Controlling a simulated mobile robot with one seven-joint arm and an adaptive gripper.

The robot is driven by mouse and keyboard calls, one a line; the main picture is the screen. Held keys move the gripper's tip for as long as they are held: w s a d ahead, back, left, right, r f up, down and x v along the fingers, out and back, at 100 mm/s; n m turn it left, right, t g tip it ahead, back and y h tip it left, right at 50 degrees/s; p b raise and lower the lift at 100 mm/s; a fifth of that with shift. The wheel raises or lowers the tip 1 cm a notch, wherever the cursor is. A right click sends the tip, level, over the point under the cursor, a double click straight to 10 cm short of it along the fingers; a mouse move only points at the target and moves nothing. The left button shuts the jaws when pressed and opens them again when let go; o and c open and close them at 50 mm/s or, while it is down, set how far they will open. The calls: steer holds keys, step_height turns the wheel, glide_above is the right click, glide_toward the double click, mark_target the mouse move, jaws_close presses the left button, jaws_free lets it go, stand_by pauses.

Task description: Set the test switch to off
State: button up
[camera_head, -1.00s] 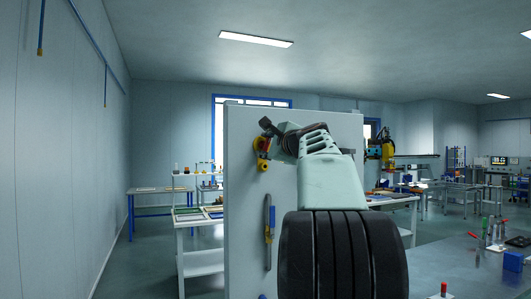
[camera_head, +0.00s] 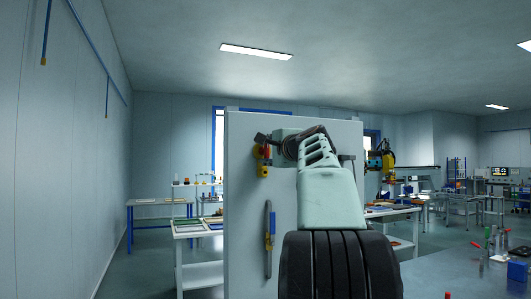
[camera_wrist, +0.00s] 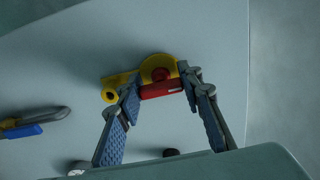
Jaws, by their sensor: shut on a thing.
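A pale upright panel (camera_head: 244,200) carries a yellow round mount (camera_wrist: 155,66) with a red handle (camera_wrist: 161,89). A yellow tab with a dark hole (camera_wrist: 110,93) sticks out to its left. In the head view the yellow and red fixture (camera_head: 263,170) is partly hidden by my gripper (camera_head: 262,138). In the wrist view my gripper (camera_wrist: 163,84) has one finger at each end of the red handle and is shut on it. The handle lies nearly level, slightly tilted. I cannot read any switch label or marking.
A blue and grey lever with a yellow part (camera_head: 269,240) is on the panel below the fixture. It shows at the left in the wrist view (camera_wrist: 32,126). Dark round knobs (camera_wrist: 171,152) sit near my gripper's base. A bench with tools (camera_head: 470,275) stands at right.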

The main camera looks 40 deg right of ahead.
steer(key=o, duration=1.2)
steer(key=shift+c, duration=0.2)
steer(key=shift+s, duration=0.1)
steer(key=v, duration=1.2)
